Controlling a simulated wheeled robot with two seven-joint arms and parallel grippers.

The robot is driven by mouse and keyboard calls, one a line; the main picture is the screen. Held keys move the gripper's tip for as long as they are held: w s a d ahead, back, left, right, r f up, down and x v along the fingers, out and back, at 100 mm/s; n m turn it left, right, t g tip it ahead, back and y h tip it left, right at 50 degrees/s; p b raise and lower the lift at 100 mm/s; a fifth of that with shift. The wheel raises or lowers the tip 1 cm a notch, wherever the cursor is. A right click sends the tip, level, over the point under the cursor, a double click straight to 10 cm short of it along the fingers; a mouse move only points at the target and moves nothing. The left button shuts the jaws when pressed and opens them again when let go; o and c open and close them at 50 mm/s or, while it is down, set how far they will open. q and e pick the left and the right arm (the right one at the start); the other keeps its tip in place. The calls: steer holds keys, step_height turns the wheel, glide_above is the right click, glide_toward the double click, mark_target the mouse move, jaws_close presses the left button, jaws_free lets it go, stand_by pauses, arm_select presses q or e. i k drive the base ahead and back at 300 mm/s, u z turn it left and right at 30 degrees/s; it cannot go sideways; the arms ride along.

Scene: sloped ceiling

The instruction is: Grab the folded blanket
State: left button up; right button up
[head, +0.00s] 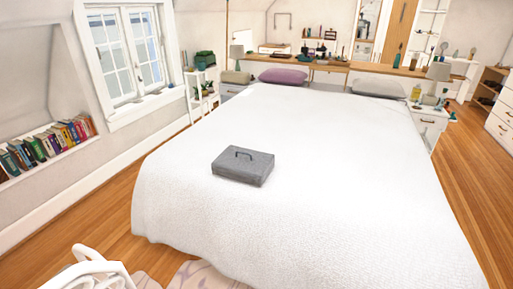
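A grey, flat, block-shaped bundle (243,167) lies on the white bed (310,205), left of the bed's middle. It has a dark handle-like loop on top and looks more like a case than loose cloth. It is the closest match to a folded blanket on the bed, but I cannot tell its material. Nothing touches it except the bed cover. Neither of my grippers shows in the head view.
A white curved-frame object (92,272) stands at the lower left, beside a pale patterned cloth (200,277). Wooden floor (95,240) runs along the bed's left side. A bookshelf (45,147) lines the left wall. Pillows (283,76) lie at the far end.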

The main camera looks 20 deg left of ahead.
mark_target(252, 167)
steer(key=i, duration=1.1)
steer(key=z, duration=0.1)
